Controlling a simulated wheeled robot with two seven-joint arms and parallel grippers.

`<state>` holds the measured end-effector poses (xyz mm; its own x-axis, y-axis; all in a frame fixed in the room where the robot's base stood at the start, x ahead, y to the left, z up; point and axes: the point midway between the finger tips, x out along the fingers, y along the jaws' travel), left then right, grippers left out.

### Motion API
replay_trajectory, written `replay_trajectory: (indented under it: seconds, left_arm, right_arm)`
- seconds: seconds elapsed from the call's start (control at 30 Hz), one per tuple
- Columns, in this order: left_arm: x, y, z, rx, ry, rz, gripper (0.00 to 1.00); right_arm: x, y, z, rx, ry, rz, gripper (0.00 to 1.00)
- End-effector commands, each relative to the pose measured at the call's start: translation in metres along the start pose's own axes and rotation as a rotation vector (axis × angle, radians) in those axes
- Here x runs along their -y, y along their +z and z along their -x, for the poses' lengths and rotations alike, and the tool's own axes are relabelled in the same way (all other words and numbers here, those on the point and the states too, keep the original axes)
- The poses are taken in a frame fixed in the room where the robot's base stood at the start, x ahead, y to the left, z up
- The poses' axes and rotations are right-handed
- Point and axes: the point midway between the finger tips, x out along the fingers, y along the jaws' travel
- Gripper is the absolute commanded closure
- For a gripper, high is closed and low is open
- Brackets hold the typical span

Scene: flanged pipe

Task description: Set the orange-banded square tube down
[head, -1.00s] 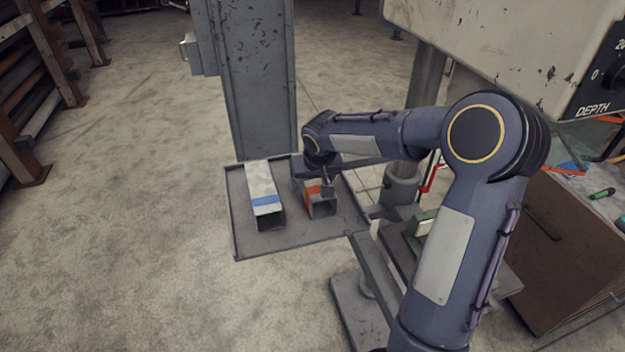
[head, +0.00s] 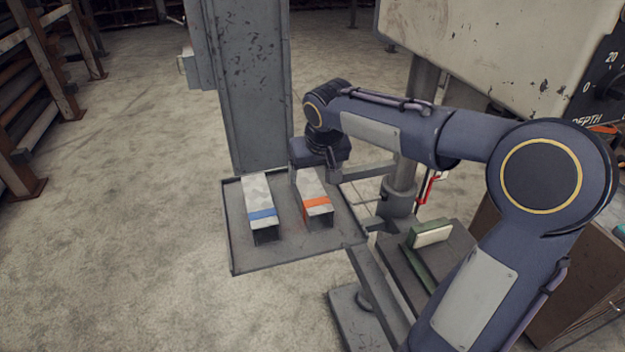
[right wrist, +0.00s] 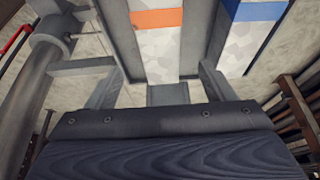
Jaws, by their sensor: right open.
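The orange-banded square tube (head: 315,197) lies on the grey tray (head: 290,264), its open end toward the tray's front. My right gripper (head: 314,172) is above the tube's rear part, open. In the right wrist view the orange-banded tube (right wrist: 160,50) lies ahead, between the spread fingers of my right gripper (right wrist: 155,92) and clear of them. The blue-banded square tube (head: 258,200) lies on the tray to the left, roughly parallel; it also shows in the right wrist view (right wrist: 250,35). My left gripper is not in view.
A grey column (head: 245,90) stands behind the tray. A machine post (head: 405,150) stands to the right, with a green and white block (head: 430,234) on a lower surface near it. A rack (head: 40,110) is at far left. The left floor is clear.

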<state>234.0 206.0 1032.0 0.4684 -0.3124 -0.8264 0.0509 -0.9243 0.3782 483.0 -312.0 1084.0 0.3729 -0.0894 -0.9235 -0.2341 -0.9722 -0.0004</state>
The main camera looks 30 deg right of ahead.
Motion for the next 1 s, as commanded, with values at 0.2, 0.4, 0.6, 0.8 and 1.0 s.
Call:
replay_trajectory:
  seconds: [0.2, 0.4, 0.6, 0.8, 1.0]
  left_arm:
    - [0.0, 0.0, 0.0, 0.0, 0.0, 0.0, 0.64]
    - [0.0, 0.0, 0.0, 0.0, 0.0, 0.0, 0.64]
    - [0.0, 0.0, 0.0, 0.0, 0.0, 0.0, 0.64]
    - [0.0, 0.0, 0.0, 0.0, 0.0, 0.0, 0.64]
    - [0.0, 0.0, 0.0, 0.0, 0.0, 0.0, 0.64]
  right_arm:
    - [0.0, 0.003, 0.011, 0.0, -0.002, 0.003, 0.24]
    - [0.004, 0.07, 0.043, -0.001, -0.068, 0.027, 0.24]
    - [0.019, 0.184, 0.061, -0.012, -0.241, 0.023, 0.24]
    - [0.039, 0.253, 0.057, -0.035, -0.392, 0.005, 0.24]
    - [0.045, 0.268, 0.055, -0.039, -0.429, 0.001, 0.24]
